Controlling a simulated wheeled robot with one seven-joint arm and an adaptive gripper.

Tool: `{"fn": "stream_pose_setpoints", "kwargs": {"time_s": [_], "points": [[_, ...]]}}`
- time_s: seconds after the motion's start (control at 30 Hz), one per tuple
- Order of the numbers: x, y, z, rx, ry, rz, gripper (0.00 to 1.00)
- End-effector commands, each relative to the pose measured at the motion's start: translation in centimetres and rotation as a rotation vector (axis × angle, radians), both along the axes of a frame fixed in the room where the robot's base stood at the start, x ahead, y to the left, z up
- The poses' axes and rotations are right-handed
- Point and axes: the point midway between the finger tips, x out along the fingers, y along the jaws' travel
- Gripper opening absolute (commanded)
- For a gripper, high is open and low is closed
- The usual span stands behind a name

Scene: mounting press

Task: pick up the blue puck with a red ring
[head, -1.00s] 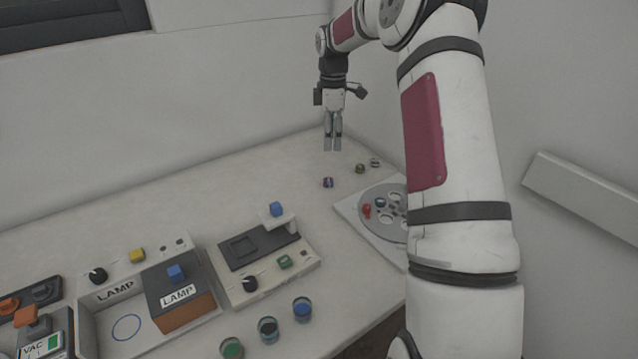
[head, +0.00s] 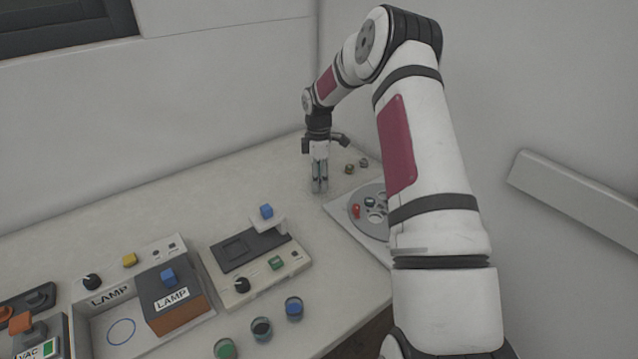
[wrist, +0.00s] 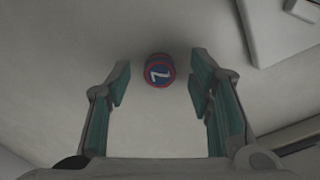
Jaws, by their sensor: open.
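The blue puck with a red ring (wrist: 159,72) lies on the pale table in the wrist view, with a white mark on its top. It sits between and slightly beyond the two fingers, apart from both. My gripper (wrist: 160,88) is open and empty, with a teal-padded finger on each side. In the head view my gripper (head: 320,190) points down close over the table, left of the round grey plate. The puck is hidden behind the fingers in the head view.
The round plate (head: 371,224) holds small coloured pieces. Two small pucks (head: 349,168) (head: 364,162) lie right of my gripper. A press-like unit (head: 262,275) and a lamp box (head: 180,295) stand to the left. Several jars (head: 293,309) stand in front. The table left of my gripper is clear.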

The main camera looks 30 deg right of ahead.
Motion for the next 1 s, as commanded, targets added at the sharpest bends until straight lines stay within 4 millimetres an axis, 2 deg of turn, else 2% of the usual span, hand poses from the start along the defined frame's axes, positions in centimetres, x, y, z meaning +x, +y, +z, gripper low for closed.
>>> {"fn": "stream_pose_setpoints", "kwargs": {"time_s": [0.27,0.3,0.47,0.5,0.83,1.0], "points": [[0.1,0.0,-0.4,0.000,-0.001,0.000,0.48],[0.0,0.0,-0.4,0.000,-0.001,0.000,0.43],[0.0,0.0,-0.4,0.000,-0.001,0.000,0.07],[0.0,0.0,-0.4,0.000,-0.001,0.000,0.05],[0.1,0.0,-0.1,-0.001,-0.002,0.000,0.04],[0.1,-0.1,2.0,-0.002,-0.004,0.001,0.04]]}}
